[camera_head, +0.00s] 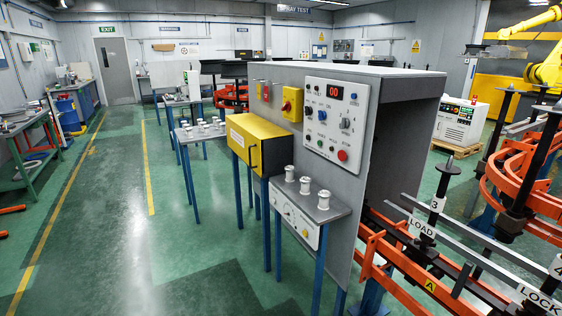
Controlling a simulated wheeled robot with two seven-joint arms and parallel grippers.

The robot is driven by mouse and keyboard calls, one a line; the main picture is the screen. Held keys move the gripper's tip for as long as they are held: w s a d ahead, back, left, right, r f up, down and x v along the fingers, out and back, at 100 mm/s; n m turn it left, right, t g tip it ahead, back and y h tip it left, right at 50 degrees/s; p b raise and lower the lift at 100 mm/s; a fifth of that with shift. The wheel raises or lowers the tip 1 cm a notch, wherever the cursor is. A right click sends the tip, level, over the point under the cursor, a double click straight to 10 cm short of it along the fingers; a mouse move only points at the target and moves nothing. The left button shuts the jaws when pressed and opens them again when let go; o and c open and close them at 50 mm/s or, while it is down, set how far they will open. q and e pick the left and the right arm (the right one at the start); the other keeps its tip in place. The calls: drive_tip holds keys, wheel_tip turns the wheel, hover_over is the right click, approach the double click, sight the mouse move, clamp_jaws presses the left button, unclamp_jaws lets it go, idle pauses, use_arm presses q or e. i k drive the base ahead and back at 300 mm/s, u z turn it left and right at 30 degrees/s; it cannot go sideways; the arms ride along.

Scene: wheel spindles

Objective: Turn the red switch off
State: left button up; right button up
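A red rotary switch (287,106) sits on a yellow box (293,117) on the side of the grey cabinet (345,185), left of the white control panel (333,122). Its setting is too small to tell. A round red button (342,155) is at the lower right of the white panel. A red number display (334,92) at the panel's top is lit and seems to read 00. Neither of my grippers shows in the view.
A small shelf (337,207) with white spools (323,200) juts out below the panel. A yellow box with a black handle (276,155) stands left of it. Orange rails (400,262) and black spindles (437,195) fill the right. Green floor (110,230) is clear at the left.

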sight(287, 107)
drive_tip(key=z, duration=0.3)
drive_tip(key=i, duration=2.3)
drive_tip(key=u, duration=0.1)
